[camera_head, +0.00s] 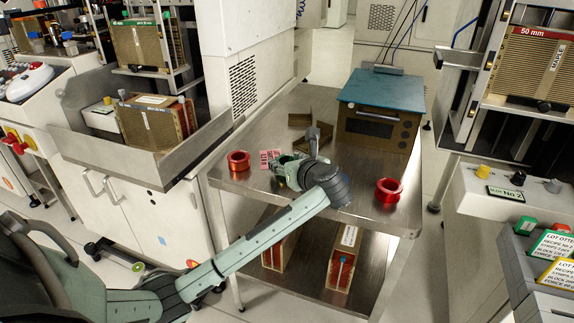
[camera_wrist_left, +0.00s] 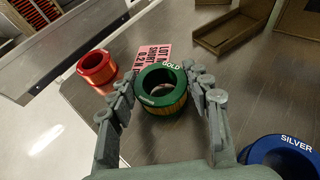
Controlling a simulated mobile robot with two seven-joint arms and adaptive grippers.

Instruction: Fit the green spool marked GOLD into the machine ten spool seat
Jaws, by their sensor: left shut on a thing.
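The green spool marked GOLD (camera_wrist_left: 147,101) stands between the fingers of my left gripper (camera_wrist_left: 164,92) in the left wrist view, with gold-coloured wire below its green rim. The fingers are shut on its two sides. In the head view my left gripper (camera_head: 290,163) is low over the steel table; the arm and fingers mostly hide the spool there. I cannot tell whether the spool touches the table. My right gripper is not in view. I cannot make out the machine ten spool seat in either view.
The steel table (camera_head: 345,230) also holds red spools (camera_head: 238,161) (camera_head: 388,191), a pink card (camera_head: 270,158), brown trays (camera_head: 312,128) and a teal-topped box (camera_head: 380,110). A blue spool marked SILVER (camera_wrist_left: 280,153) is close at right in the wrist view. Machines stand on both sides.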

